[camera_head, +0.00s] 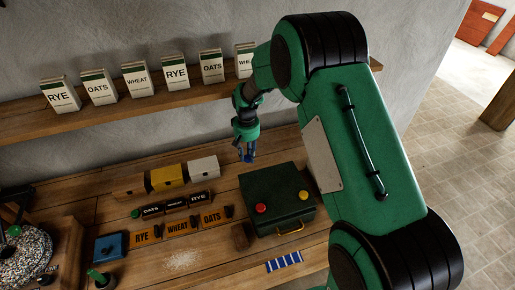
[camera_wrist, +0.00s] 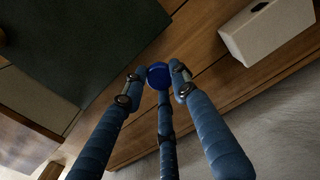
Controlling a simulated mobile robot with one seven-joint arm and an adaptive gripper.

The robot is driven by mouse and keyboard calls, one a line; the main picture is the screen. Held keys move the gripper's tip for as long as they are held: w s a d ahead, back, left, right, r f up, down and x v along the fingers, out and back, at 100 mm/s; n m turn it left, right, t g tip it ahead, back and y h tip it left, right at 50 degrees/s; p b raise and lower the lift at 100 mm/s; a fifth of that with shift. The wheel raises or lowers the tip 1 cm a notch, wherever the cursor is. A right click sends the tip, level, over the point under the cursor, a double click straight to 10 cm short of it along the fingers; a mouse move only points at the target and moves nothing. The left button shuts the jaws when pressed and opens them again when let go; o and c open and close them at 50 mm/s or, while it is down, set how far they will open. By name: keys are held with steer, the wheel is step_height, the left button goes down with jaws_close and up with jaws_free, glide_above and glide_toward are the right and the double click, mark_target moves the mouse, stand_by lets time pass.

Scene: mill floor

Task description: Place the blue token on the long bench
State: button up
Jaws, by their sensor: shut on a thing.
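The blue token (camera_wrist: 158,76) is a small round disc gripped between the fingertips of my gripper (camera_wrist: 158,72) in the wrist view. In the head view, my gripper (camera_head: 247,152) points down with the token (camera_head: 249,159) at its tips, just behind the dark green case. The wooden bench (camera_head: 213,250) runs below, and its planks (camera_wrist: 200,75) show under the token in the wrist view. The token appears held above the bench; I cannot tell the exact gap.
The green case (camera_head: 285,215) with red and yellow knobs stands close to my gripper. A white box (camera_head: 204,168), a yellow box (camera_head: 167,177) and a brown box (camera_head: 129,187) stand left. A shelf (camera_head: 160,103) with cartons hangs behind. Bare planks lie between the white box and case.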

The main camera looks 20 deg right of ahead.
steer(key=shift+m, duration=0.7)
steer(key=s+d, duration=0.1)
steer(key=s, duration=0.4)
steer(key=s+d+r, duration=0.1)
steer(key=s, duration=0.4)
steer(key=s+d+r, duration=0.1)
steer(key=s, duration=0.3)
steer(key=shift+s+d+r, duration=0.1)
steer(key=shift+s+d, duration=0.25)
steer(key=shift+s, duration=0.05)
steer(key=s+d+m, duration=0.1)
steer(key=s, duration=1.5)
steer(key=shift+s+d+f+m, duration=0.2)
steer(key=shift+s+f+m, duration=0.1)
glide_above(276, 188)
steer(key=shift+a+f+b, duration=0.1)
steer(key=shift+f+b, duration=0.35)
steer(key=shift+f, duration=0.3)
steer(key=shift+s, duration=0.1)
steer(key=shift+f, duration=1.75)
steer(key=shift+f+b, duration=0.15)
steer(key=shift+b, duration=0.2)
steer(key=o, duration=0.8)
